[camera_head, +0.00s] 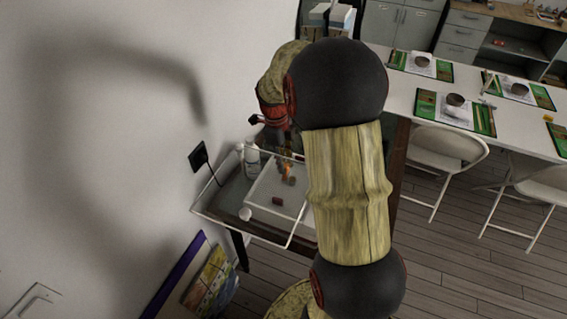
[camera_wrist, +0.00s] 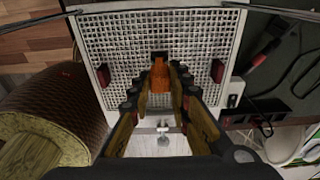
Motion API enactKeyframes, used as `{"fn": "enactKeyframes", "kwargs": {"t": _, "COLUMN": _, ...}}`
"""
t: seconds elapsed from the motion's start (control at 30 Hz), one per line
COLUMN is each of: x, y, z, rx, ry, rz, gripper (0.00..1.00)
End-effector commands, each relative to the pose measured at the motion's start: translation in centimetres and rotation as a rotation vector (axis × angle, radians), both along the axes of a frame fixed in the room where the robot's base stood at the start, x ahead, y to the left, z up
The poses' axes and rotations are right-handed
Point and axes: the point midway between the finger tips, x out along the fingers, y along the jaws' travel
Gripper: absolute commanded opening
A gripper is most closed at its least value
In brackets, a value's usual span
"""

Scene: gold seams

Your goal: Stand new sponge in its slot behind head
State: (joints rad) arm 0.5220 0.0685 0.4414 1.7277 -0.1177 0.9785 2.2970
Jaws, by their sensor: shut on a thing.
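An orange block (camera_wrist: 160,76), which looks like the sponge, sits between my gripper's (camera_wrist: 160,84) two fingertips in the wrist view. The fingers are shut on it. In the head view the orange block (camera_head: 288,171) shows small below my gripper, over the white tray-like frame on the side table. A small dark opening (camera_wrist: 160,56) shows just beyond the block, in the white grid panel (camera_wrist: 124,35). I cannot tell whether the block touches the panel. I cannot clearly make out the head or its slot.
Dark red blocks lie on the panel left (camera_wrist: 103,75) and right (camera_wrist: 217,70) of the orange block. A white bottle (camera_head: 252,161) and a small white cup (camera_head: 245,214) stand on the side table, close to the wall. A long white table (camera_head: 480,85) lies right.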

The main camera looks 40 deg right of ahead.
Motion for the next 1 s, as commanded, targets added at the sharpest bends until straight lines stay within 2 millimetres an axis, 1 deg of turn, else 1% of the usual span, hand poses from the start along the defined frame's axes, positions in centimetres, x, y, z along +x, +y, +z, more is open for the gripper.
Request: {"fn": "enactKeyframes", "kwargs": {"t": 1.0, "x": 0.0, "y": 0.0, "z": -1.3, "rx": 0.0, "ry": 0.0, "rz": 0.0, "gripper": 0.09}}
